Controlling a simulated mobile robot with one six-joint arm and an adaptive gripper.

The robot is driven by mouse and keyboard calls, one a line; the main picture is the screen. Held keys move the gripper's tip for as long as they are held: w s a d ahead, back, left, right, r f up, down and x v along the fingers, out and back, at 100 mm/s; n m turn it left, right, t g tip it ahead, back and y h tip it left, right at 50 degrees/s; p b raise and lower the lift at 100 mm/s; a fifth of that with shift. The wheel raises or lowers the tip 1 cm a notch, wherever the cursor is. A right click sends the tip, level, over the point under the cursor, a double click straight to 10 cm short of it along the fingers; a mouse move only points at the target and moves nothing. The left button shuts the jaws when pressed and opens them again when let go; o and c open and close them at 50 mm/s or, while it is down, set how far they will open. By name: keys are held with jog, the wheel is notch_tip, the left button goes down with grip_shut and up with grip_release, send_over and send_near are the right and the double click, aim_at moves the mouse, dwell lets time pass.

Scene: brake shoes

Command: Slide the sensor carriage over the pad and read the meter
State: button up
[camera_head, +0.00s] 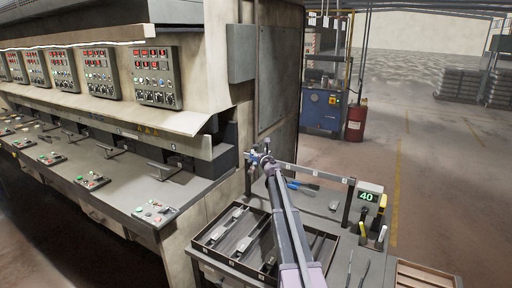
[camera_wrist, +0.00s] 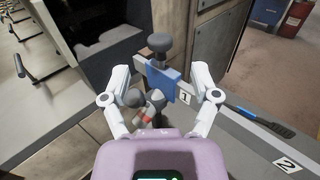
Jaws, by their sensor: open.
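The sensor carriage appears to be the blue block with a dark round knob, seen in the wrist view (camera_wrist: 163,84) between my open fingers. In the head view my gripper (camera_head: 262,163) is at the left end of a grey rail (camera_head: 315,174), and its arm hides part of the bench. My gripper also shows in the wrist view (camera_wrist: 160,72), with its fingers apart on either side of the block; contact cannot be told. The meter (camera_head: 369,196) stands at the rail's right end and shows a green 40. I cannot tell which item is the pad.
A dark divided tray (camera_head: 208,248) with several metal parts is at the bench's front left. A blue-handled tool (camera_wrist: 250,118) lies beside number plates 1 and 2. Yellow-handled tools (camera_head: 381,208) stand beside the meter. A machine with control panels (camera_head: 155,78) rises at left.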

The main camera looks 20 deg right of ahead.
aim_at(257, 147)
jog(key=w, duration=0.5)
jog(key=w+d, duration=0.1)
jog(key=w, duration=0.1)
jog(key=shift+w, duration=0.15)
grip_shut()
